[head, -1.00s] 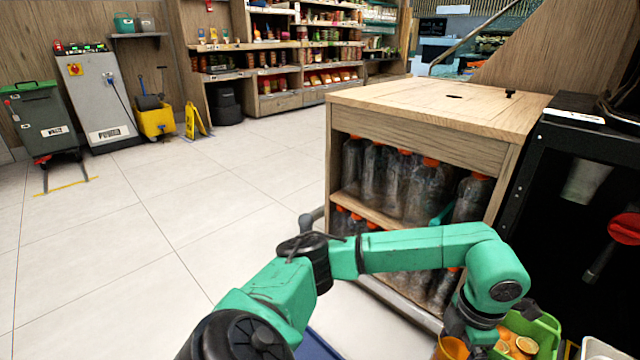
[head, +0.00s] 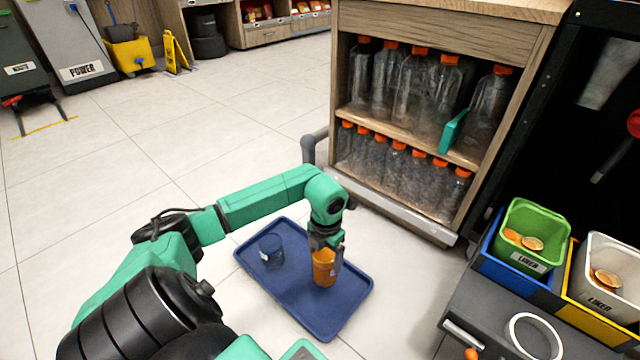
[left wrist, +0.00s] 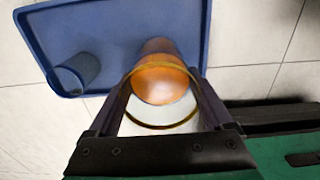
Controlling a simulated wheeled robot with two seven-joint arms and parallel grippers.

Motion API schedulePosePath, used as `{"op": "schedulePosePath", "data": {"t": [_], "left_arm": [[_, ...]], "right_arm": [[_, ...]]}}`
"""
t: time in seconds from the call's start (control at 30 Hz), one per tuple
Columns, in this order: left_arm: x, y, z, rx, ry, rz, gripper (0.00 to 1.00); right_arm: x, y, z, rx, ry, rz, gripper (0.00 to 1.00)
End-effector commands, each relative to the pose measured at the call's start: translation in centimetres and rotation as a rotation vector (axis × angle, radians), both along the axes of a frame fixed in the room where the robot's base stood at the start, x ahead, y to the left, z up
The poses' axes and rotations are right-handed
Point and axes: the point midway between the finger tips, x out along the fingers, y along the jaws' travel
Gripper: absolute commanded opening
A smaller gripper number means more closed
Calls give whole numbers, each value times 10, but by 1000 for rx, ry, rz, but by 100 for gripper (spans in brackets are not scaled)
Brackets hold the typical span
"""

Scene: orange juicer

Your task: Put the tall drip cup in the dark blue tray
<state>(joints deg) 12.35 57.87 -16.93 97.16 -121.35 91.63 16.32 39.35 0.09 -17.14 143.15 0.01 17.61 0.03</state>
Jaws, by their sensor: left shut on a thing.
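My left gripper (head: 327,250) is shut on an orange, see-through tall cup (head: 323,272) and points down over the dark blue tray (head: 290,296). In the left wrist view the cup (left wrist: 158,82) is between the two fingers, upright or nearly so, with the tray (left wrist: 110,25) behind it. I cannot tell whether the cup's bottom touches the tray. A dark blue, see-through cup (head: 271,252) stands in the tray's left part, apart from the orange cup. My right gripper is not in view.
The tray lies low, in front of a wooden cabinet (head: 445,25) of orange-capped bottles. A metal rail (head: 390,205) runs along the cabinet's base. A green bin (head: 535,235) with orange halves and a white bin (head: 612,262) stand at right.

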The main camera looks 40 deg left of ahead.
Motion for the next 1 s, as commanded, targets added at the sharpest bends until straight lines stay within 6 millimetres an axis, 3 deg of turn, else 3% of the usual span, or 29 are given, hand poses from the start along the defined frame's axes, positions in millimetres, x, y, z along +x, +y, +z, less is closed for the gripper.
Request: {"op": "schedulePosePath", "data": {"t": [0.03,0.27,0.4,0.77,0.8,0.83,1.0], "left_arm": [[0,-1,-25,-2,1,0,0],[0,-1,-57,-1,0,-1,0],[0,-1,-85,-2,-1,-1,0],[0,0,-87,0,0,-2,0],[0,0,-87,1,1,-2,96],[0,0,-87,0,1,-2,100],[0,0,-87,0,1,-2,100]], "right_arm": [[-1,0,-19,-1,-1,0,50],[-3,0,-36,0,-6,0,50],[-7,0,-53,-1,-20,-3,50],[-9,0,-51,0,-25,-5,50],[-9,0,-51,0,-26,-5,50],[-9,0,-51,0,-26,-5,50],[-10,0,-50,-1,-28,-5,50]]}}
